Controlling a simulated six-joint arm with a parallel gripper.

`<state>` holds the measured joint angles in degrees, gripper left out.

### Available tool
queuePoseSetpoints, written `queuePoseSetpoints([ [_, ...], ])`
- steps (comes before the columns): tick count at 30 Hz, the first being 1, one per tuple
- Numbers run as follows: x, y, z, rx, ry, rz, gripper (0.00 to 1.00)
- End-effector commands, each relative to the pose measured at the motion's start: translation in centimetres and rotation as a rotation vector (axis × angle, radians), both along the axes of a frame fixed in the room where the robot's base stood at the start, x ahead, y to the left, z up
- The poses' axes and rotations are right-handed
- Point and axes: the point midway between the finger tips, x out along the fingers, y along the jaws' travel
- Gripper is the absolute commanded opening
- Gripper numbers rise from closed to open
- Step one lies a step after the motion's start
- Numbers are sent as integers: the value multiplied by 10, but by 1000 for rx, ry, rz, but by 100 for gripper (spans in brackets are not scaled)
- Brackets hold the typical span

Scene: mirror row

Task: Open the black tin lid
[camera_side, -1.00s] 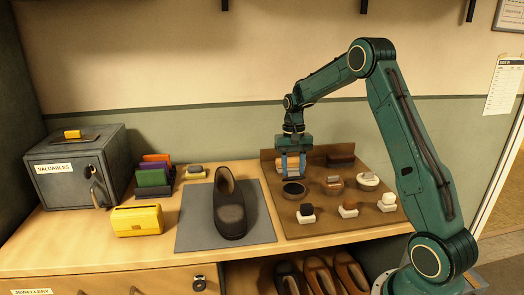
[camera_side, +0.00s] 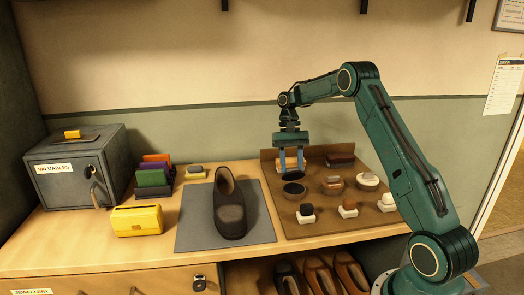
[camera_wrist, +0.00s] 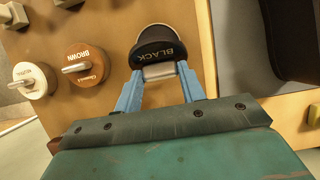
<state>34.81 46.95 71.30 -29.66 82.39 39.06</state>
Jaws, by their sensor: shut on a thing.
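My gripper (camera_side: 292,170) has its blue fingers pointing down and is shut on the black tin lid (camera_side: 292,176), a dark disc held level above the black tin (camera_side: 294,190). A narrow gap shows between lid and tin in the side view. The tin stands on the brown board, dark on top. In the wrist view, the lid (camera_wrist: 158,48), lettered BLACK, sits between the tips of my gripper (camera_wrist: 160,68); it hides most of what lies beneath.
Brown (camera_wrist: 86,66) and neutral (camera_wrist: 34,79) tins stand nearby on the brown board (camera_side: 300,228). Several brushes and daubers stand around them. A dark shoe (camera_side: 229,205) rests on a grey mat (camera_side: 184,240) to the left.

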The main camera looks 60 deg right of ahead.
Motion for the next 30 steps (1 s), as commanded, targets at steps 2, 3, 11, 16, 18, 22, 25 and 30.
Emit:
queuePoseSetpoints([
  [2,2,2,0,2,-5,10,0],
  [3,2,2,0,2,-5,10,0],
  [11,1,1,0,2,-4,8,62],
  [16,0,1,0,2,-3,5,62],
  [18,0,0,0,1,-3,4,62],
  [22,0,1,0,0,-4,3,62],
  [25,0,1,1,-2,-9,1,62],
  [30,0,3,1,-11,-25,-2,62],
])
